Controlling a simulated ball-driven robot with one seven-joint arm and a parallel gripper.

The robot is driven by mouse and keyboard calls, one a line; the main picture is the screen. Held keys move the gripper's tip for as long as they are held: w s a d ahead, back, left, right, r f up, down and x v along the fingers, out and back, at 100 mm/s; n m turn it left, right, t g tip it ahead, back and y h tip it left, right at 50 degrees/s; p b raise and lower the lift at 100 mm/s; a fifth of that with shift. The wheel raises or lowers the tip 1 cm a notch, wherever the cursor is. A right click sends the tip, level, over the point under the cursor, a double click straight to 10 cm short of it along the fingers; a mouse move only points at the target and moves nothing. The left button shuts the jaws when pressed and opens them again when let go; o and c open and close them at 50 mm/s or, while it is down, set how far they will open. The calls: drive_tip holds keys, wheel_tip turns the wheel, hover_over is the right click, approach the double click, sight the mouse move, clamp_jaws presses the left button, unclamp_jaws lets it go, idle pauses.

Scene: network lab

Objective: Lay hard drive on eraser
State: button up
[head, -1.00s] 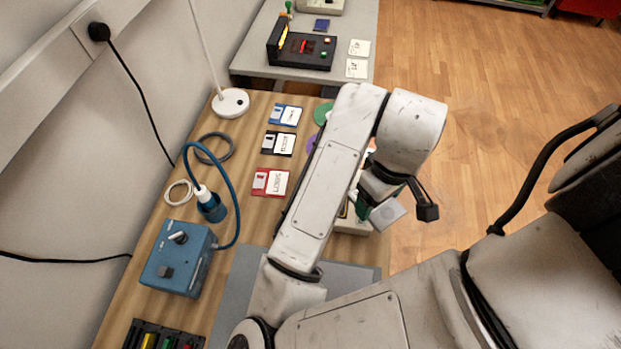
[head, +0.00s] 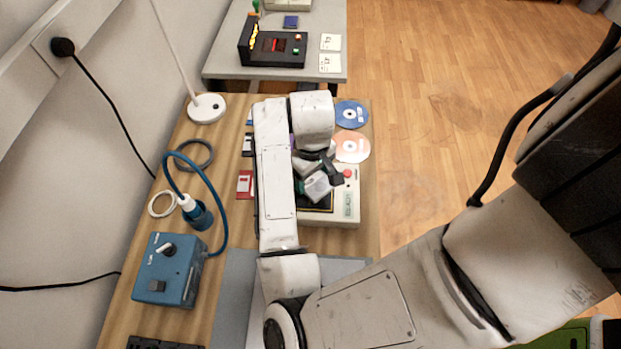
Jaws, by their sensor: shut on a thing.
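The hard drive (head: 317,187), a small silver block with a green side, is between the fingers of my gripper (head: 320,180). My gripper is shut on it. The eraser appears to be the beige box (head: 344,212) on the wooden bench, with a dark panel, a red button and printed lettering. In the head view the drive overlaps the box's upper left part. I cannot tell whether it touches the box or hangs above it. My arm hides the left side of the box.
A blue disc (head: 351,114) and an orange disc (head: 351,147) lie behind the box. Floppy disks, including a red one (head: 245,185), lie left of my arm. A blue control box (head: 170,269) with a cable stands at the left. The bench's right edge is close to the box.

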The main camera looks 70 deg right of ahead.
sight(311, 178)
drive_tip(key=shift+w+d+f, duration=0.1)
drive_tip(key=shift+w+f, duration=0.1)
drive_tip(key=shift+f, duration=1.6)
drive_tip(key=shift+f, duration=0.1)
drive_tip(key=o, duration=1.2)
